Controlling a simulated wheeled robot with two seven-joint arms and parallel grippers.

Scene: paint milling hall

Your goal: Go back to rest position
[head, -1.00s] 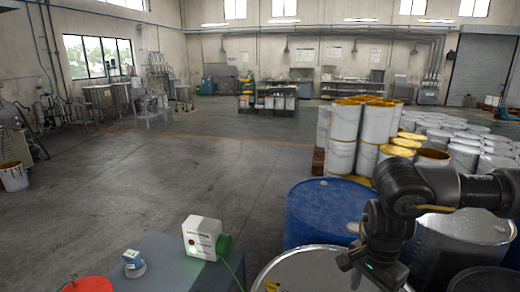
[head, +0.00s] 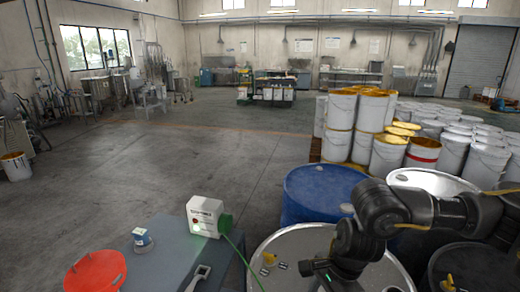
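My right arm comes in from the right over the drums. Its gripper (head: 332,282) hangs low over the pale metal drum lid at the bottom edge, where the fingers are dark and partly cut off, so I cannot tell whether they are open. My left gripper is not in view. A white box (head: 205,216) with a green round part on its side and a green cable stands on the grey-blue surface (head: 165,262) at the bottom left. The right gripper is apart from the box, to its right.
A red lid (head: 95,272), a small blue-and-white item (head: 142,240) and a grey handle-like piece (head: 198,278) are on or by the surface. A blue drum (head: 318,190), a pale drum (head: 285,245) and stacked white pails (head: 375,112) crowd the right. Open floor (head: 170,165) lies left.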

